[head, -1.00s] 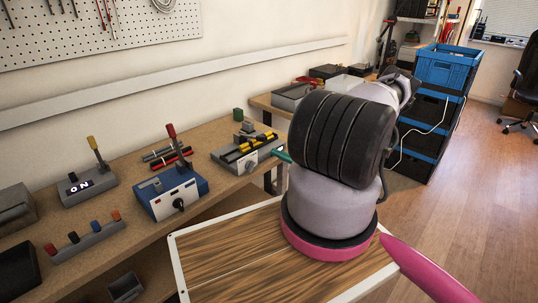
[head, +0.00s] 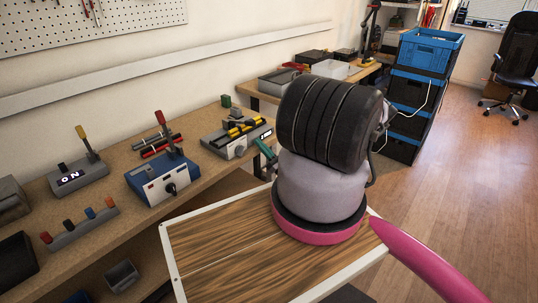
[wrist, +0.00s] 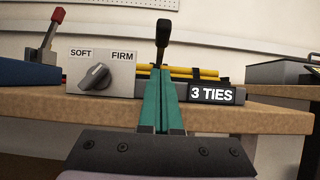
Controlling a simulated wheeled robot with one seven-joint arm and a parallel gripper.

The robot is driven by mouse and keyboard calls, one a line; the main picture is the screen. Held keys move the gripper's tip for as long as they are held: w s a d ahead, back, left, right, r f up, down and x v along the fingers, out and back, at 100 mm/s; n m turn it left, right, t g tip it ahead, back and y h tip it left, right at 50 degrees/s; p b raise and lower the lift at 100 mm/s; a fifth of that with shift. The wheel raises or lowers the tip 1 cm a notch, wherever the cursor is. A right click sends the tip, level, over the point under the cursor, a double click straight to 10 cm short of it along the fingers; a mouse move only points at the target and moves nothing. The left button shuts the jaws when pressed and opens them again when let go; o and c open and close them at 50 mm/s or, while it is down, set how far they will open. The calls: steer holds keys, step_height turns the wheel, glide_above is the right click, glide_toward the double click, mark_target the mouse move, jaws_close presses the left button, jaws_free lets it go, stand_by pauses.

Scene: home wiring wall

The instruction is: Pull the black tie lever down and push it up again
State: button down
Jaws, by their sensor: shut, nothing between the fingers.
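The tie machine (head: 228,140) is a grey box with yellow cables on top, on the wooden bench. In the wrist view its front (wrist: 112,84) has a SOFT/FIRM knob (wrist: 95,77) and a display (wrist: 212,93) reading "3 TIES". The black tie lever (wrist: 162,35) stands up above the machine, its knob at the top. My gripper (wrist: 159,75) has green fingers, shut and empty, pointing at the machine below the lever's knob. The fingers hide the lever's lower part; I cannot tell whether they touch it. My gripper also shows in the head view (head: 262,147), close to the machine's front.
A blue box with a red lever (head: 160,178) stands left of the machine. A grey switch box reading "ON" (head: 78,181) and a strip of coloured levers (head: 82,230) are farther left. Stacked crates (head: 428,60) stand beyond my arm.

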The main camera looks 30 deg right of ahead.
steer(key=r, duration=0.1)
steer(key=w+r, duration=0.1)
steer(key=r, duration=0.1)
steer(key=w+r, duration=0.1)
steer(key=shift+a+r, duration=0.25)
steer(key=shift+a, duration=0.05)
steer(key=shift+r, duration=0.1)
